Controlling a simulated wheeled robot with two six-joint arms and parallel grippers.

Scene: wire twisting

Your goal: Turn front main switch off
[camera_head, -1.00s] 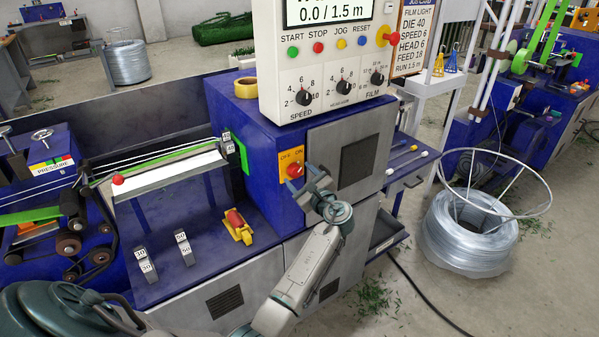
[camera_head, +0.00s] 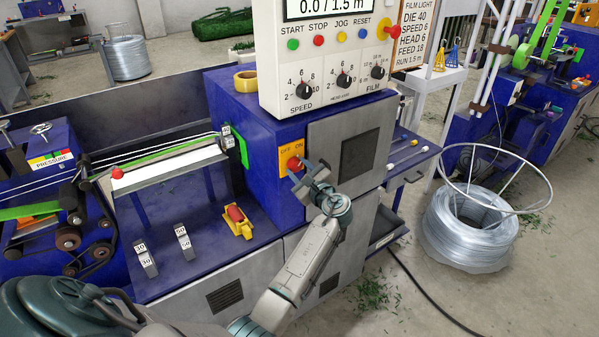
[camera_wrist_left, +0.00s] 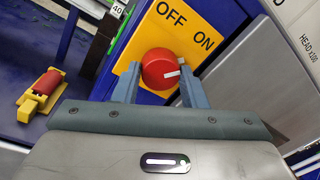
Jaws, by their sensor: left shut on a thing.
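The front main switch is a red round knob (camera_head: 294,163) on a yellow OFF/ON plate (camera_head: 285,152) on the blue machine's front. In the left wrist view the knob (camera_wrist_left: 160,68) has a white mark that points right, toward the side below the ON label. My left gripper (camera_head: 301,174) is at the knob in the head view. In the wrist view its two fingers (camera_wrist_left: 158,84) stand on either side of the knob, shut on it. Part of the knob's lower side is hidden by the gripper in the head view. My right gripper is not in view.
A control box (camera_head: 328,60) with buttons and dials juts out above the switch. A yellow-and-red pedal-like piece (camera_head: 238,222) and small numbered blocks (camera_head: 145,258) sit on the blue bed to the left. A wire coil (camera_head: 465,232) stands on the floor at right.

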